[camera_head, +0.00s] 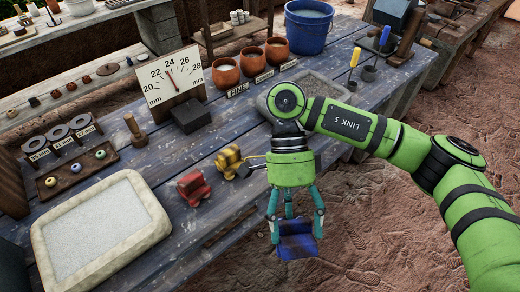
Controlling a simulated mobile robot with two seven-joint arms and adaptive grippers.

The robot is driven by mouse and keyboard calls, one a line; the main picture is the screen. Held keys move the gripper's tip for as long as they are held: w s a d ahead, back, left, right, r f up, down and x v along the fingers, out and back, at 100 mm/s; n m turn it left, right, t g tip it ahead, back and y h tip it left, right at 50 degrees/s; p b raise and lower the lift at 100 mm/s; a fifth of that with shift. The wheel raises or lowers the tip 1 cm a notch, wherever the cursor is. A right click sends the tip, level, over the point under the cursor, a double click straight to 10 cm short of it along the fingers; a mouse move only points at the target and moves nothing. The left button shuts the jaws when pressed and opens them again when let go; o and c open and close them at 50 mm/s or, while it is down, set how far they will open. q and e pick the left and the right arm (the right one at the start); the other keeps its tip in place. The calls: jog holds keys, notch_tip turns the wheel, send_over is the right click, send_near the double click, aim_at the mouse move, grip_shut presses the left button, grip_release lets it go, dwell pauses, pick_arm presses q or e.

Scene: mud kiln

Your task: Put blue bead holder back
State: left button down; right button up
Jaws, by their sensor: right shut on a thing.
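My right gripper (294,230) is shut on the blue bead holder (297,246). It holds the blue holder just off the front edge of the blue plank table (200,230), with the brown ground behind it in the picture. A red bead holder (195,188) and a yellow bead holder (229,161) stand on the table, left of the gripper. My left gripper is not in view.
A sand tray (48,245) stands at the front left, and another tray (262,101) lies partly behind my arm. A dial gauge (172,78), clay pots (226,74) and a blue bucket (309,27) stand farther back. Table planks near the red holder are bare.

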jog(key=r+m+y, duration=0.1)
jog(key=m+y, duration=0.1)
jog(key=r+m+y, duration=0.1)
jog(key=m+y, duration=0.1)
jog(key=a+m+y, duration=0.1)
jog(key=m+y, duration=0.1)
jog(key=m, duration=0.1)
jog(key=shift+w+r, duration=0.1)
jog(key=shift+r, duration=0.3)
jog(key=m+t+y, duration=0.1)
jog(key=m+y, duration=0.1)
jog(key=r+m+t+y, duration=0.1)
jog(key=m+y, duration=0.1)
jog(key=w+r+m+t+y, duration=0.1)
jog(key=m, duration=0.1)
jog(key=shift+d+r+m+y, duration=0.1)
jog(key=shift+d+m+y, duration=0.25)
jog(key=shift+m+y, duration=0.05)
jog(key=w+d+f+m+t, duration=0.2)
jog(key=w+d+m+t, duration=0.1)
jog(key=d+m+t, duration=0.4)
jog(key=w+d+f+m+t, duration=0.2)
jog(key=w+d+m+t, duration=0.2)
jog(key=t, duration=0.9)
jog(key=d+m, duration=0.3)
jog(key=m, duration=0.1)
jog(key=shift+w+d+f, duration=0.15)
jog(key=shift+w+d, duration=0.1)
